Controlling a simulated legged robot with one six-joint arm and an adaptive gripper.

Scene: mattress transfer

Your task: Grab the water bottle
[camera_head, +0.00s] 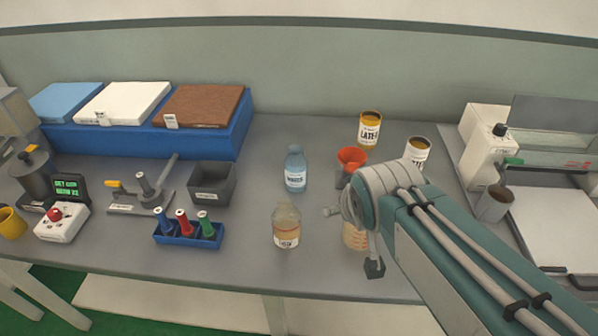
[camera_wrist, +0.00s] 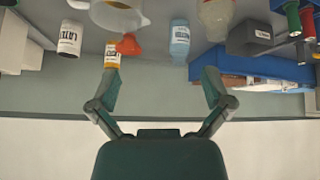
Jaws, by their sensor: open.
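The water bottle (camera_head: 295,170) is clear blue with a white and blue label. It stands upright near the middle of the grey bench, left of my arm in the head view. The wrist view appears upside down and shows the bottle (camera_wrist: 180,42) near the top, right of the middle. My gripper (camera_wrist: 161,80) is open, its two fingers spread wide with nothing between them. The bottle is beyond the fingertips and apart from them. In the head view my arm hides part of the bench on the right, and the fingers cannot be made out.
A bottle of tan liquid (camera_head: 286,228) stands in front of the water bottle. A red funnel (camera_head: 351,157) and two latex cans (camera_head: 369,128) are to the right. A grey bin (camera_head: 212,183) and a blue rack (camera_head: 190,232) are to the left. Bare bench lies behind the bottle.

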